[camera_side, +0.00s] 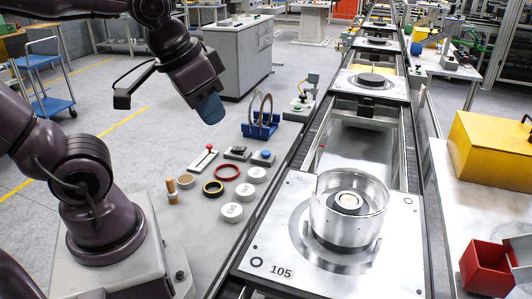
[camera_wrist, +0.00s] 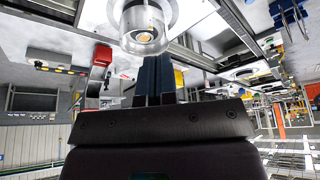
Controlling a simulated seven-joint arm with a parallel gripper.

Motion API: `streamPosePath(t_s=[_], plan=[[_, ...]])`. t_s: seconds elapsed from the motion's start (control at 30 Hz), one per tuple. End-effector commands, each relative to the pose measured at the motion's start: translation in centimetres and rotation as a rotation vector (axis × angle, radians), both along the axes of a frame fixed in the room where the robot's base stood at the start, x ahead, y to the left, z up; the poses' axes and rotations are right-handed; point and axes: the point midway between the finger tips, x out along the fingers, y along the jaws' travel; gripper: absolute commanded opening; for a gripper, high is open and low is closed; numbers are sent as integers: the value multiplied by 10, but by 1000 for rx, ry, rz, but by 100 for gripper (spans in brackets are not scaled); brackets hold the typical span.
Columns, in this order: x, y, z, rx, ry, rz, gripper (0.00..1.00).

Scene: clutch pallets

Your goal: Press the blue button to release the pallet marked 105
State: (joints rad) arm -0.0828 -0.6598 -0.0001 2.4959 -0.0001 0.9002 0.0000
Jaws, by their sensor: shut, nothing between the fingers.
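The blue button (camera_side: 264,154) sits on a small grey box on the bench left of the conveyor in the side view; I cannot make it out in the wrist view. The pallet marked 105 (camera_side: 281,271) is a pale metal plate at the near end of the conveyor. It carries a shiny round clutch housing (camera_side: 349,209) with a hub inside, also visible in the wrist view (camera_wrist: 145,27). My gripper (camera_side: 211,110) has blue fingers, shut and empty, above and left of the button, well apart from it. The fingers also show in the wrist view (camera_wrist: 154,62).
A red ring (camera_side: 227,172) and several white discs lie in front. A red bin (camera_side: 487,268) stands right of the conveyor.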

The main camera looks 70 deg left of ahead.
Motion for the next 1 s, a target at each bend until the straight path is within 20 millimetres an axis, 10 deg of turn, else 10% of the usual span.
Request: streamPosePath(t_s=[0.57, 1.0], plan=[[102, 93, -76, -450, 242, 640, 0], [177, 220, -178, -943, 136, 1336, 0]])
